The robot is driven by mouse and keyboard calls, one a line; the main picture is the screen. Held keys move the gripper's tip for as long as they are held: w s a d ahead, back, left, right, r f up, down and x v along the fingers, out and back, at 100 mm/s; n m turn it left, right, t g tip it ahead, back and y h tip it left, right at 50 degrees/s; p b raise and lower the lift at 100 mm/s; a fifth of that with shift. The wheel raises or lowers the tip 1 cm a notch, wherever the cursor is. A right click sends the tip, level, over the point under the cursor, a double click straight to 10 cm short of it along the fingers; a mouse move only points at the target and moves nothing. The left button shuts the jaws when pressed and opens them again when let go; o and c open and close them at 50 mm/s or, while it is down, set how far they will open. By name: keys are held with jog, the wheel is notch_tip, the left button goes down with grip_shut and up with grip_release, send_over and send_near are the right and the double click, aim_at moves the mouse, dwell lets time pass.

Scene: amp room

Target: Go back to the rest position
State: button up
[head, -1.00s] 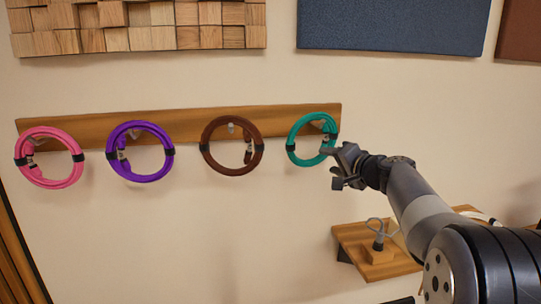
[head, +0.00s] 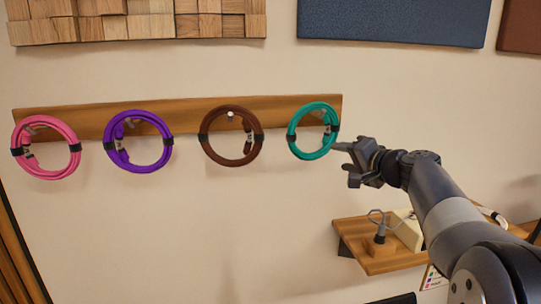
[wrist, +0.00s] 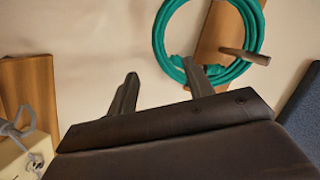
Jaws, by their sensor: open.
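My gripper (head: 347,160) is open and empty at the right of the teal cable coil (head: 291,140). The teal coil hangs on the wooden rail at its right end. In the wrist view my gripper (wrist: 160,85) has its two fingers apart, and the teal coil (wrist: 160,42) shows beyond the right finger. I cannot tell whether that finger touches the coil. A peg (wrist: 245,56) sticks out within the coil's ring.
The wooden rail (head: 280,107) also carries pink (head: 72,160), purple (head: 138,169) and brown (head: 232,163) coils. A wooden shelf (head: 385,264) with a wire-topped stand (head: 380,238) and a cream box (head: 405,232) sits below my arm. The wall left of the shelf is clear.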

jog(key=p+x, duration=0.1)
jog(key=x, duration=0.4)
jog(key=s+d+r+b, duration=0.2)
jog(key=s+r, duration=0.1)
jog(key=s, duration=0.9)
jog(key=shift+s+d+b, duration=0.15)
jog(key=shift+d+b, duration=0.1)
jog(key=shift+b, duration=0.05)
jog(key=shift+r, duration=0.15)
